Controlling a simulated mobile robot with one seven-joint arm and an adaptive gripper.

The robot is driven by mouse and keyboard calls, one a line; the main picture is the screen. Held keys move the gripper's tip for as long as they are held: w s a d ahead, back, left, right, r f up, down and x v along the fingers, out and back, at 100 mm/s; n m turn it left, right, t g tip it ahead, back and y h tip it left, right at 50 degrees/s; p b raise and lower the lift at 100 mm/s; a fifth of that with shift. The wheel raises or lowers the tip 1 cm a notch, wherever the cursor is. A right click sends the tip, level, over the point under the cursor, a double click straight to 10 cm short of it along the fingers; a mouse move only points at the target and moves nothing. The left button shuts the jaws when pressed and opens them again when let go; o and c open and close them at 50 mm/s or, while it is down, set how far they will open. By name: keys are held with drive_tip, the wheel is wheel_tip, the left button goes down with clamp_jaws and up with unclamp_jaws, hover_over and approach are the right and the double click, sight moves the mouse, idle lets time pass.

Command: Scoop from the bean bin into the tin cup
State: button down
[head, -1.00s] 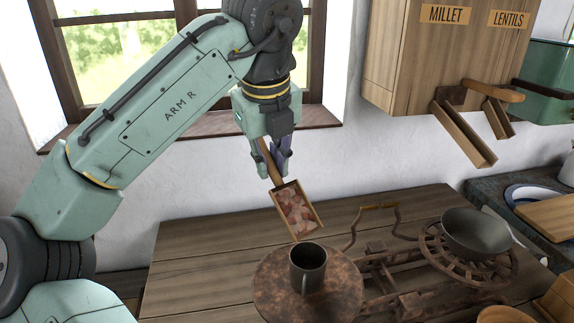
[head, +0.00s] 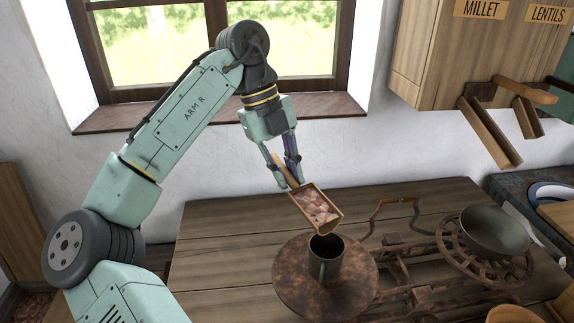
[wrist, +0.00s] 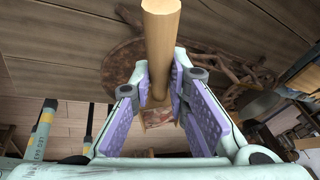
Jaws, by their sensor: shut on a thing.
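A wooden scoop (head: 313,209) holds several reddish, speckled beans. My gripper (head: 290,182) is shut on its handle, which also shows between the purple finger pads in the wrist view (wrist: 160,50). The scoop's open end tilts down to the right, just above the dark tin cup (head: 325,262). The cup stands upright on a round rusty plate (head: 290,290). I cannot see into the bottom of the cup. No bean bin is identifiable in the head view.
A rusty scale mechanism (head: 415,265) with a grey pan (head: 487,232) stands right of the cup. A wooden cabinet (head: 445,60) labelled millet and lentils, with chutes (head: 490,135), hangs above right. The wooden table (head: 215,240) is clear on the left.

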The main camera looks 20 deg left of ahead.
sight(286, 173)
drive_tip(key=shift+r, duration=3.05)
drive_tip(key=shift+s, duration=0.1)
